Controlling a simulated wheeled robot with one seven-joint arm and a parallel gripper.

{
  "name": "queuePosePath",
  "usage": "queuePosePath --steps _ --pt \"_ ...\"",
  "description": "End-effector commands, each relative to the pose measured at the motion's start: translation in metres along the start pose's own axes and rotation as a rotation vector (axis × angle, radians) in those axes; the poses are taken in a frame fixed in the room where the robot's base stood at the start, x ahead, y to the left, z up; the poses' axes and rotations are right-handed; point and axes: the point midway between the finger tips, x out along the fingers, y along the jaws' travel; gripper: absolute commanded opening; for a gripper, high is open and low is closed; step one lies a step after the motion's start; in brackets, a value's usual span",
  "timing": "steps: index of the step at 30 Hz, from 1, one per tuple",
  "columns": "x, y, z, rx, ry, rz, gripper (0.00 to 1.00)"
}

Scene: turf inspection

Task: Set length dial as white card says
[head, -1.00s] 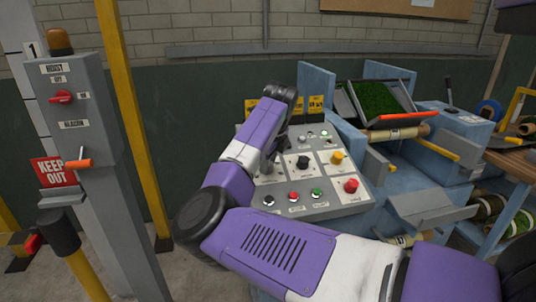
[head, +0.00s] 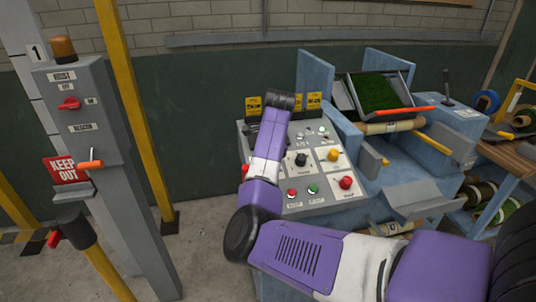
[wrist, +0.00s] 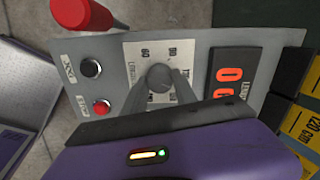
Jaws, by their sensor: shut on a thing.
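The length dial (wrist: 160,78) is a round grey knob on a white plate (wrist: 135,54) marked with numbers, on the grey control panel (head: 330,196). My gripper (wrist: 160,88) is shut on the knob, one finger on each side, in the wrist view. In the head view my purple and white forearm covers the dial and the fingers. A dark display (wrist: 228,80) beside the dial shows orange digits, partly cut off by my wrist. Yellow cards (wrist: 301,122) stand beyond it, one reading 120 cm. I cannot make out a white card with a readable setting.
A black button (wrist: 91,68) and a red button (wrist: 101,107) sit beside the dial. A red emergency-type button (head: 345,182) and a yellow knob (head: 333,155) are on the panel's right. A grey hoist post (head: 85,130) stands left. A turf tray (head: 411,78) is at right.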

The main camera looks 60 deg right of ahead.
Motion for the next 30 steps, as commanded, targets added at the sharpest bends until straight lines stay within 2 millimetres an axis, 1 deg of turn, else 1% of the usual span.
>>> queuePosePath --steps 1,6,15,21,30 --pt "-0.0038 -0.0008 0.0004 -0.044 -0.001 0.005 0.0" --pt "-0.0034 -0.0008 0.0005 -0.181 -0.001 0.011 0.0" --pt "-0.0017 -0.0006 0.0011 -0.349 -0.002 0.017 0.0" --pt "-0.0007 -0.0004 0.0012 -0.403 -0.002 0.019 0.0" --pt "0.0 -0.0005 0.0016 -0.419 -0.003 0.019 0.0"
